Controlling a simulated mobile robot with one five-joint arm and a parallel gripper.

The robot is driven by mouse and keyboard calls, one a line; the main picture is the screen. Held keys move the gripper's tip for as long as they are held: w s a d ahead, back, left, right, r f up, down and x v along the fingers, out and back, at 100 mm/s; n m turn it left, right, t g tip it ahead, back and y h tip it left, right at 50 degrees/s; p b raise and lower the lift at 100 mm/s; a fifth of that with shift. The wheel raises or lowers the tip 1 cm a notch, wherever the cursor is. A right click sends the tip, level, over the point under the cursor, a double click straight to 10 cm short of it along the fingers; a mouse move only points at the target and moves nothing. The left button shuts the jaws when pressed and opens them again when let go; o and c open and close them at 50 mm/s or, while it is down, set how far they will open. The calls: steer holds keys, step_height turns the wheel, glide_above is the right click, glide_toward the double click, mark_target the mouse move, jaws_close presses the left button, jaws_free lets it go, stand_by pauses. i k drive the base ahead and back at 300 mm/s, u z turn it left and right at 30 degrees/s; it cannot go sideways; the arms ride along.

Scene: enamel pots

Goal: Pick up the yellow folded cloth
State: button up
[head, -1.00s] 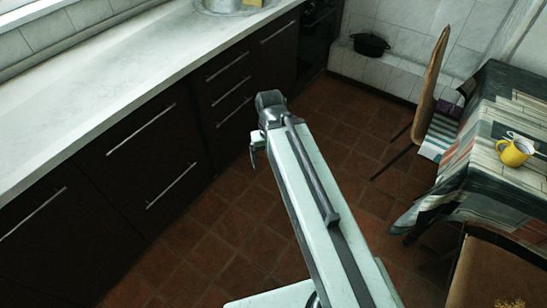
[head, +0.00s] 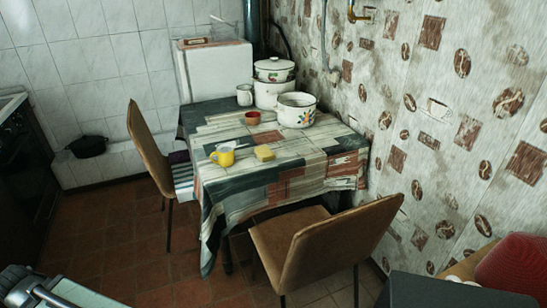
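A small yellow block-like piece (head: 264,153) lies flat on the patterned cloth of the table (head: 225,192), right of the yellow mug. It may be the folded cloth; it is too small to tell cloth from sponge. My gripper (head: 20,284) is partly in view at the bottom left corner, far from the table and from the yellow piece. Its fingers do not show clearly, so I cannot tell whether it is open or shut.
On the table stand a yellow mug (head: 223,156), a red cup (head: 252,118), a white mug (head: 244,95) and white pots (head: 296,112). Brown chairs stand at the left (head: 150,150) and front (head: 320,245). Tiled floor at the left (head: 110,235) is clear.

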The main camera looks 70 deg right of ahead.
mark_target(264, 153)
steer(key=u, duration=1.6)
steer(key=i, duration=0.65)
steer(key=z, duration=4.25)
steer(key=i, duration=0.5)
